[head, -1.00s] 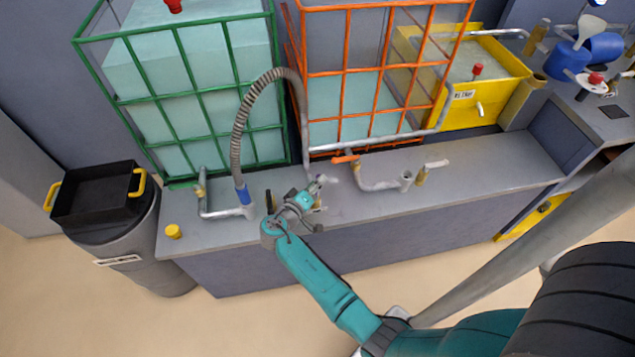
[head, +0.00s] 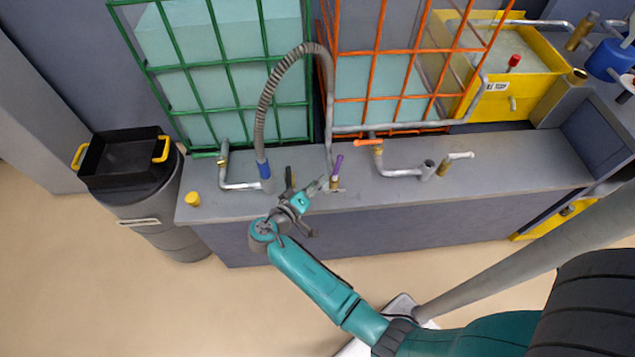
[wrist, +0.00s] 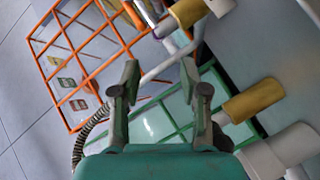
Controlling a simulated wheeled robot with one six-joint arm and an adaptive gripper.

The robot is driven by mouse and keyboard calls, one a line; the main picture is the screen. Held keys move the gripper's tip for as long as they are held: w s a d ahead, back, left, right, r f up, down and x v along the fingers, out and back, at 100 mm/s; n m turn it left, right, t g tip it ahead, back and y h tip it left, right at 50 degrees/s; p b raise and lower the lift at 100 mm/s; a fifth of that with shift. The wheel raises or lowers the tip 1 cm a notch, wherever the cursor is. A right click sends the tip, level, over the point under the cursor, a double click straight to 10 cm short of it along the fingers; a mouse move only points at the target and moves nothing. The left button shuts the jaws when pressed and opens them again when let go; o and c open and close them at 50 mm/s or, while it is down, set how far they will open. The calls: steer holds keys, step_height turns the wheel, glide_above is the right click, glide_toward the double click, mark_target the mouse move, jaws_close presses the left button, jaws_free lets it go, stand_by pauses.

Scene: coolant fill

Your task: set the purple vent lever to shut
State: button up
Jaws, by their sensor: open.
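The purple vent lever (head: 338,164) stands roughly upright on a small brass valve (head: 335,183) at the counter's front edge, below the orange cage. My gripper (head: 318,187) is just left of the valve in the head view, open and empty. Whether a fingertip touches the valve I cannot tell. In the wrist view the open fingers (wrist: 160,88) show apart with nothing held between them. I cannot make out the purple lever clearly in the wrist view.
A grey pipe with an orange lever (head: 368,142) stands right of the valve. A hose with a blue collar (head: 263,170) and a black upright piece (head: 290,178) stand left. A yellow cap (head: 193,199) sits on the counter's left end.

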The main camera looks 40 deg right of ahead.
mark_target(337, 168)
steer(key=c, duration=0.4)
steer(key=shift+f+n, duration=0.35)
steer(key=shift+n, duration=0.25)
steer(key=c, duration=0.4)
steer(key=n, duration=0.1)
steer(key=f+n+h, duration=0.1)
steer(key=n, duration=0.1)
steer(key=n+t, duration=0.1)
steer(key=shift+w+a+f+n, duration=0.25)
steer(key=shift+f+n, duration=0.05)
steer(key=shift+f, duration=0.1)
steer(key=n, duration=0.2)
steer(key=f+n+t+h, duration=0.1)
steer(key=shift+w+a, duration=0.2)
steer(key=shift+a, duration=0.1)
steer(key=shift+d+n, duration=0.15)
steer(key=shift+n, duration=0.15)
steer(key=x, duration=0.9)
steer(key=shift+w+d+r, duration=0.15)
steer(key=shift+w+d, duration=0.05)
steer(key=shift+d, duration=0.1)
